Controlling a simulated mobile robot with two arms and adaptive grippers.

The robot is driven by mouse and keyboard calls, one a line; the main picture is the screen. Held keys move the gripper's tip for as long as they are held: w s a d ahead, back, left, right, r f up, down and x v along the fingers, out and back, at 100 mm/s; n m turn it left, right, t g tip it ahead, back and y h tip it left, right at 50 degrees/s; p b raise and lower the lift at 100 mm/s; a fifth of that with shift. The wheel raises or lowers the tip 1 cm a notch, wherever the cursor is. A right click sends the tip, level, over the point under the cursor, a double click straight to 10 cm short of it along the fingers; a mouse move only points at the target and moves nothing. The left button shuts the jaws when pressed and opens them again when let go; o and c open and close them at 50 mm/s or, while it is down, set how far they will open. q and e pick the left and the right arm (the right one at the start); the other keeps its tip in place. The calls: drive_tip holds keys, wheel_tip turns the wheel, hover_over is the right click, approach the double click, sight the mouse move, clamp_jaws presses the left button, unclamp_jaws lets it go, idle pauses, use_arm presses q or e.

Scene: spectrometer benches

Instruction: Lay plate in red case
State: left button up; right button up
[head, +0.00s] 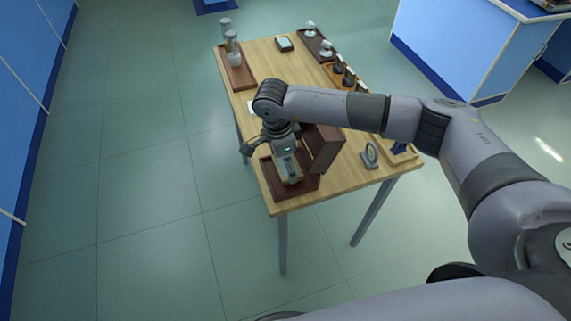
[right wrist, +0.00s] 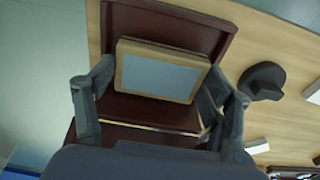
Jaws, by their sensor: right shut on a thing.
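The plate (right wrist: 162,75), a grey-blue panel with a tan border, sits between the fingers of my right gripper (right wrist: 160,80) in the right wrist view. In the head view my right gripper (head: 287,168) points down over the red case (head: 272,187), a dark red-brown box at the near left corner of the table. The case stands open, with its lid (head: 324,146) raised on the right. The case also shows behind the plate in the right wrist view (right wrist: 205,38). Whether the plate touches the case floor cannot be told. My left gripper is not in view.
A brown tray (head: 241,76) with bottles stands at the far left.

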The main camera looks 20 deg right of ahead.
sight(280, 167)
wheel_tip(280, 167, down, 2)
drive_tip(key=shift+f, duration=0.1)
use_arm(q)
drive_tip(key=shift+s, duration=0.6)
use_arm(e)
drive_tip(key=o, duration=0.8)
drive_tip(key=shift+f, duration=0.1)
drive_tip(key=o, duration=0.5)
use_arm(q)
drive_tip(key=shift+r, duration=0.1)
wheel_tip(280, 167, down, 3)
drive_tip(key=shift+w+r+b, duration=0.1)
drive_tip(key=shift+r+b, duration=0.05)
drive_tip(key=shift+b, duration=1.1)
use_arm(e)
drive_tip(key=r, duration=0.4)
drive_tip(key=a+r, duration=0.1)
drive_tip(key=r, duration=0.7)
drive_tip(key=shift+a+r, duration=0.15)
drive_tip(key=shift+a, duration=0.05)
